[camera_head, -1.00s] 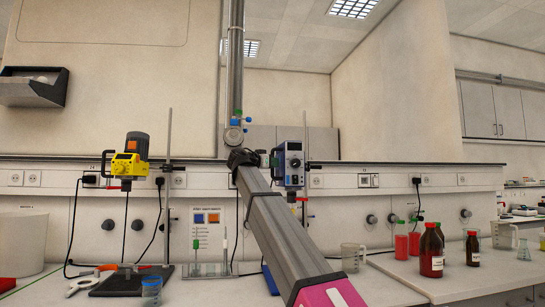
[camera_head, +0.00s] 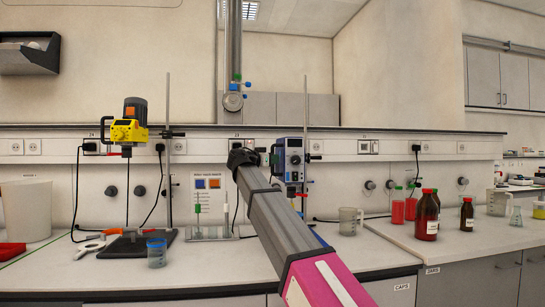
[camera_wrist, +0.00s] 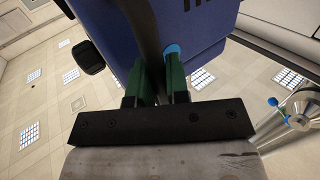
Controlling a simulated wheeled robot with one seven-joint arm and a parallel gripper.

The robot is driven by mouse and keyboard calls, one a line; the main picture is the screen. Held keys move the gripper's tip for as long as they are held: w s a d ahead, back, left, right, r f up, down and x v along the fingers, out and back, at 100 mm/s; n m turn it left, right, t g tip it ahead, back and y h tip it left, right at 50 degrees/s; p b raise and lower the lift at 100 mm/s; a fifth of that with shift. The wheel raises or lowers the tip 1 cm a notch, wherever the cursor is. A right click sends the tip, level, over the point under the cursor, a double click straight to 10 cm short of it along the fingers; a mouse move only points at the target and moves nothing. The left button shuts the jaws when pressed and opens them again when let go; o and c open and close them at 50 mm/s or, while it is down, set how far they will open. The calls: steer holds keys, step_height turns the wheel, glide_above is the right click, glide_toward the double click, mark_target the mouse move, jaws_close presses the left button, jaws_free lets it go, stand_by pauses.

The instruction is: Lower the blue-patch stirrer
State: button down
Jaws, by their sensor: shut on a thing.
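My gripper (camera_wrist: 155,88) has two dark green fingers shut on a dark bar, the stirrer's handle (camera_wrist: 149,45). In the head view my gripper (camera_head: 267,160) is at the stirrer's left side, partly hidden by my arm. The stand's foot is hidden behind my arm.
A yellow stirrer (camera_head: 128,132) stands on a black-based stand at left, higher than the blue one.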

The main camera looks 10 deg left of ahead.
steer(key=shift+s+f, duration=0.1)
steer(key=shift+f, duration=0.25)
steer(key=c, duration=1.1)
jaws_free()
steer(key=shift+r, duration=0.1)
steer(key=shift+s+a, duration=0.1)
steer(key=shift+a, duration=0.05)
steer(key=v, duration=1)
steer(key=shift+s+a, duration=0.1)
steer(key=shift+s, duration=0.05)
